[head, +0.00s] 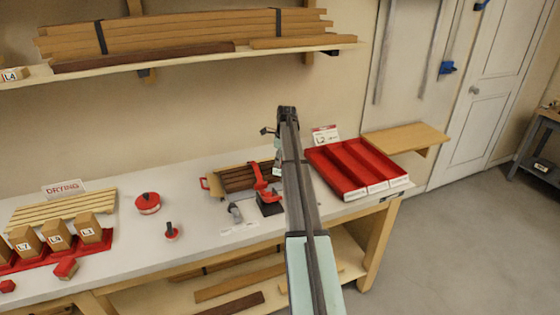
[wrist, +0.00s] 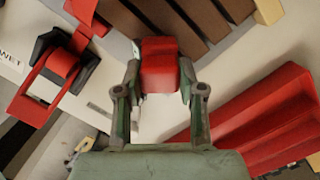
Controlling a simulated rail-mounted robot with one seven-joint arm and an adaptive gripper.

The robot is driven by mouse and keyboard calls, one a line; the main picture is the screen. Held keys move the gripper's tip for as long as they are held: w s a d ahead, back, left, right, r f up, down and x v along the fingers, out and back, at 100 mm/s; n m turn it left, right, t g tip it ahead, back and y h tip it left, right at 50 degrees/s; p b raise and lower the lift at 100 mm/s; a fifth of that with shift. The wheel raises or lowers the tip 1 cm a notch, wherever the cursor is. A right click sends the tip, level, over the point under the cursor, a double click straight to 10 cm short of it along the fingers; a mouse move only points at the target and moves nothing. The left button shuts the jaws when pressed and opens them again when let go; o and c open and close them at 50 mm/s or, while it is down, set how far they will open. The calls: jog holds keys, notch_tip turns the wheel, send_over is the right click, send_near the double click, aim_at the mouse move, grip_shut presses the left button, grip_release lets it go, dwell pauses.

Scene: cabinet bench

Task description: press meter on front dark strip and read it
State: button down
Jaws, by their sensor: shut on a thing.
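My gripper (wrist: 160,90) is shut on a red block-shaped thing, which I take to be the meter (wrist: 160,65). Its reading face does not show. Several dark strips (wrist: 190,18) lie side by side at the top of the wrist view, and the front one (wrist: 130,18) is closest to the meter. I cannot tell whether the meter touches it. In the head view the dark strips (head: 238,178) lie in a shallow holder on the bench, left of my gripper (head: 278,167). The meter is not clear there.
A red and black stand (head: 265,190) is close by; its red part shows at the left of the wrist view (wrist: 62,62). A red compartment tray (head: 350,165) lies to the right. A red round container (head: 148,203) and small handled tool (head: 171,233) stand left. A shelf with boards (head: 190,60) hangs above.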

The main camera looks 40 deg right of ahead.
jog(key=shift+r+p, duration=1.5)
jog(key=shift+r, duration=1.9)
